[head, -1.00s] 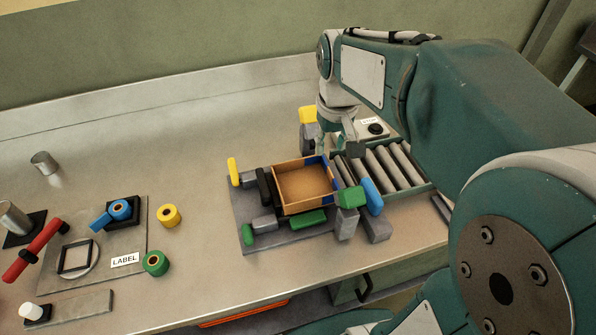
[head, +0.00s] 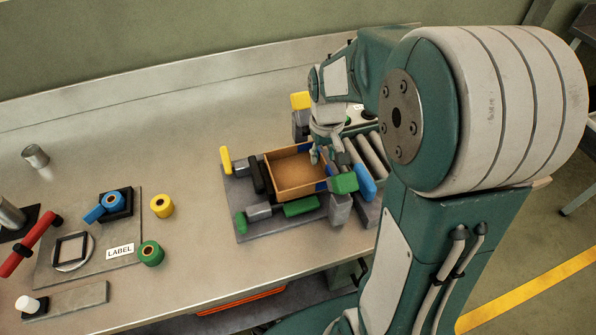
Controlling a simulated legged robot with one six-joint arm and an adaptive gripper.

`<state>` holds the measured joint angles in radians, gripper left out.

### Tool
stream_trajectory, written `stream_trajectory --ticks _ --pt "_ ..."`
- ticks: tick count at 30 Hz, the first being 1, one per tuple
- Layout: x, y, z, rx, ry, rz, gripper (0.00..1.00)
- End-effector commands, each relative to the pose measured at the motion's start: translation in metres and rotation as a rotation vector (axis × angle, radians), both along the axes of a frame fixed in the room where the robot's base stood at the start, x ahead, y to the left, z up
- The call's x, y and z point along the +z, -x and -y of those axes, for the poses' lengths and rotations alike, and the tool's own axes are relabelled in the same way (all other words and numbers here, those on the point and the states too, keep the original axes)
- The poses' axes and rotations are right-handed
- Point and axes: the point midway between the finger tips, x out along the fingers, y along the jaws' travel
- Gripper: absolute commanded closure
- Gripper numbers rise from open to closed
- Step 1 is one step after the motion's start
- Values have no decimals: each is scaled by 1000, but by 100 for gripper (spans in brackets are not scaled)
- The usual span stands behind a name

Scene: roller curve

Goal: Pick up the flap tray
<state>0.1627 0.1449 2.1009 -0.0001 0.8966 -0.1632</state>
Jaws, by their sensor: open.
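The flap tray (head: 288,189) is an open brown box with blue patches on its right side. It sits on a grey fixture plate among several clamps, at the middle of the bench in the head view. My gripper (head: 324,158) is at the tray's right wall, open, with its fingers pointing down close to the rim. I cannot tell whether a finger touches the wall. My arm hides part of the rollers to the right.
Green (head: 344,183), blue (head: 365,182) and yellow (head: 226,160) clamp handles stand around the tray. Rollers (head: 372,152) lie to its right. Tape rolls, a LABEL plate (head: 120,251) and a red-handled tool (head: 31,243) are at left.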

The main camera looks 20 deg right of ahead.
Motion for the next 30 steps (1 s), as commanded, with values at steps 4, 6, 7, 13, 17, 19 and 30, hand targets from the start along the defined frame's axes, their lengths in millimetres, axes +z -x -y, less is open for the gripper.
stream_trajectory --ticks 4,6,7,13,17,19,30 --pt "-15 0 0 0 0 -1 54" --pt "-16 0 0 0 0 1 54" --pt "-16 0 0 0 0 1 54" --pt "-16 0 -1 0 0 1 81" --pt "-16 0 -1 0 0 1 100" --pt "-16 0 -1 0 0 1 100" --pt "-7 -1 -1 0 0 4 100"
